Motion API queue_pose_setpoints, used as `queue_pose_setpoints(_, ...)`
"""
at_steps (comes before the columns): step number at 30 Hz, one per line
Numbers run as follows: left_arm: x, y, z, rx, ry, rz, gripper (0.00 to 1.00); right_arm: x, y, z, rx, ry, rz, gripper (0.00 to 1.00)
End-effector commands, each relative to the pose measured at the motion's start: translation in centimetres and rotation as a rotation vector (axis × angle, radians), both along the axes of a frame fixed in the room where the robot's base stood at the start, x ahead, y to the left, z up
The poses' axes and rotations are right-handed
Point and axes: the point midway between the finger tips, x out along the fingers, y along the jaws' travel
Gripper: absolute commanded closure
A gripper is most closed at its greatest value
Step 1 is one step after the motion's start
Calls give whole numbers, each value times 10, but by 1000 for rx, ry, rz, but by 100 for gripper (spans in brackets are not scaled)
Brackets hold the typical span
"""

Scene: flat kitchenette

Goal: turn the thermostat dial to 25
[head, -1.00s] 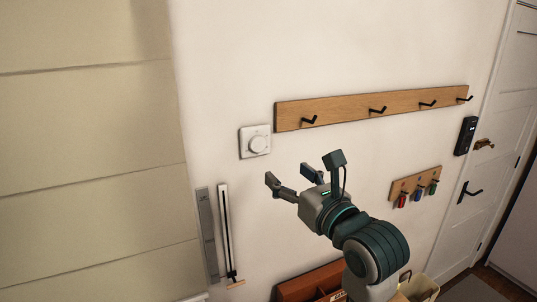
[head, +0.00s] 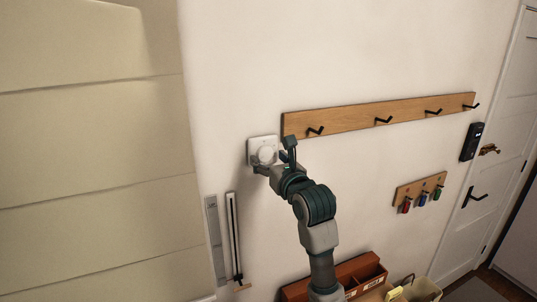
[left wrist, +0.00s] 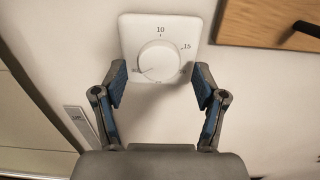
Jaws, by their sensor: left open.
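The thermostat (head: 254,143) is a white square plate on the wall with a round white dial (head: 265,154). In the left wrist view the dial (left wrist: 159,60) faces me, with 10 printed above it and 15 at its upper right. My left gripper (head: 271,163) is open at the thermostat. In the left wrist view its fingertips (left wrist: 161,80) stand apart at the lower left and lower right of the dial, with nothing between them. My right gripper is not in view.
A wooden hook rail (head: 360,119) is on the wall just right of the thermostat. A small key rack (head: 420,189) hangs lower right, near the door (head: 503,150). A blind (head: 90,150) is at the left. Two narrow wall strips hang below the thermostat.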

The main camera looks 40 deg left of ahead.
Motion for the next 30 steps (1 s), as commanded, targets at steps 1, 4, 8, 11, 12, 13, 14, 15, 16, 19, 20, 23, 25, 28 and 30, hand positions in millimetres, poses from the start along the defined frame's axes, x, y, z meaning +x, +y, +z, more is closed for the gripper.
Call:
queue_pose_setpoints(1, 2, 3, 1, 0, 1, 0, 29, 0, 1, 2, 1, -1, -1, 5)
queue_pose_setpoints(4, 4, 8, 0, 1, 0, 0, 29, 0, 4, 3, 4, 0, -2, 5)
queue_pose_setpoints(8, 5, 9, 0, 1, 0, 0, 29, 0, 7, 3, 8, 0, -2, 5)
queue_pose_setpoints(11, 5, 9, 0, 1, 0, 0, 29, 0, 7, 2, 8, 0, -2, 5)
queue_pose_setpoints(12, 5, 9, 0, 1, 0, 0, 29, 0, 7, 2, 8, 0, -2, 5)
queue_pose_setpoints(13, 5, 9, 0, 1, 0, 0, 36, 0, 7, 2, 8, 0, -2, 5)
queue_pose_setpoints(14, 5, 9, 0, 1, 0, 0, 44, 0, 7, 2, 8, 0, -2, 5)
queue_pose_setpoints(15, 5, 9, 0, 1, 0, 0, 54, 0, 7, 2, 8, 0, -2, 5)
queue_pose_setpoints(16, 5, 9, 0, 1, 0, 0, 61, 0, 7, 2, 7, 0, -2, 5)
queue_pose_setpoints(19, 5, 8, 0, 1, 0, -1, 86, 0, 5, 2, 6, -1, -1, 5)
queue_pose_setpoints(20, 5, 8, 0, 1, 0, -1, 89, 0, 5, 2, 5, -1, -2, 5)
queue_pose_setpoints(23, 5, 8, 0, 0, -1, -2, 89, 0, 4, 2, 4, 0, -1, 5)
queue_pose_setpoints(25, 6, 8, 0, -1, -4, -2, 89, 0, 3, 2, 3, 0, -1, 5)
queue_pose_setpoints(28, 6, 8, -1, -8, -17, -3, 89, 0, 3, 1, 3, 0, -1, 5)
queue_pose_setpoints(30, 6, 8, -1, -17, -35, -3, 89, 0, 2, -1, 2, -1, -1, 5)
